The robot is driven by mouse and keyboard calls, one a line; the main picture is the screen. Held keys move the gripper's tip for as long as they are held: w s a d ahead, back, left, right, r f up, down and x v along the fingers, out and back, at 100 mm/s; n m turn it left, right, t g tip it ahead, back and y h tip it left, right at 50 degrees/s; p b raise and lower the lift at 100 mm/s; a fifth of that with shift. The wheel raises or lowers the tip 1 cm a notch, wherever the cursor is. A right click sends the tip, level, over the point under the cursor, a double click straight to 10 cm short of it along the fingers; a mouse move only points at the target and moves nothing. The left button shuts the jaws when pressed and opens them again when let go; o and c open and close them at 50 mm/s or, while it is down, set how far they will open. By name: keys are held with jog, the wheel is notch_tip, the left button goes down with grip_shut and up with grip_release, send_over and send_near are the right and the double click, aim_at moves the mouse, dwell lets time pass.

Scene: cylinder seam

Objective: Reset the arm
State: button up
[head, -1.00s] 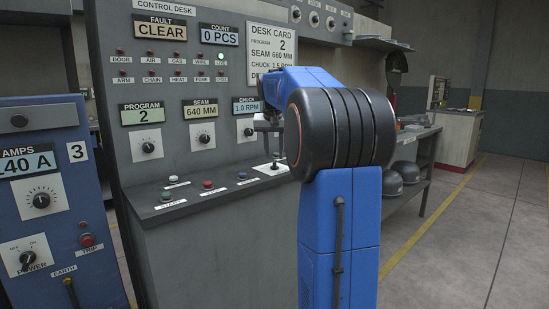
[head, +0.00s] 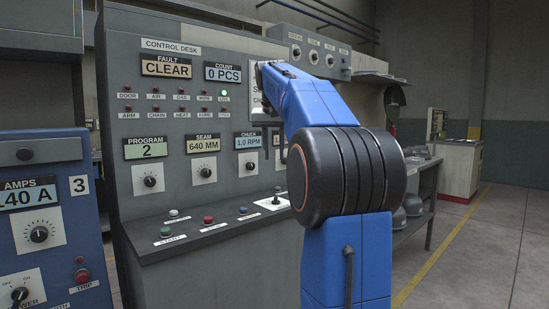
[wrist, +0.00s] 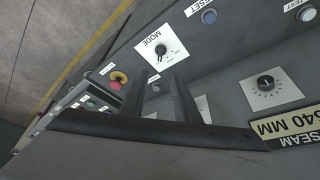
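The grey control desk (head: 190,105) fills the middle of the head view. Its FAULT display (head: 166,66) reads CLEAR and its COUNT display (head: 223,72) reads 0 PCS. My blue arm stands in front of the desk's right part and largely hides my gripper there. In the wrist view the two dark fingers of my gripper (wrist: 160,88) stand apart with nothing between them. Beyond them are the MODE knob (wrist: 163,49), the blue RESET button (wrist: 209,17) and the SEAM knob (wrist: 265,84). The blue button also shows in the head view (head: 243,210).
The PROGRAM display (head: 146,148) reads 2, SEAM (head: 203,144) 640 MM, CHUCK (head: 248,140) 1.0 RPM. A red push-button on yellow (wrist: 119,79) shows in the wrist view. A blue AMPS cabinet (head: 50,175) stands left. Floor is clear at right.

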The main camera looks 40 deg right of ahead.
dwell(0.5)
jog(key=s+a+f+n, duration=0.2)
jog(key=s+a+f, duration=0.25)
jog(key=a, duration=0.25)
jog(key=s+a+f+n+t+y, duration=0.1)
jog(key=s+a+f, duration=0.2)
jog(key=a+f, duration=0.3)
jog(key=s+a+f+n, duration=0.2)
jog(key=s+a+f, duration=0.15)
jog(key=a, duration=0.35)
jog(key=s+a+f+n, duration=0.1)
jog(key=s+a+f, duration=0.3)
jog(key=s+f, duration=0.2)
jog(key=s+a+f+n+y, duration=0.1)
jog(key=s+a+f, duration=0.3)
jog(key=f, duration=0.5)
jog(key=s+a+f+n+y, duration=0.1)
jog(key=s+a+f, duration=0.3)
jog(key=s+f, duration=0.4)
jog(key=shift+s+n+t, duration=0.25)
jog(key=shift+n+t, duration=0.15)
jog(key=shift+n, duration=0.2)
jog(key=shift+a, duration=0.1)
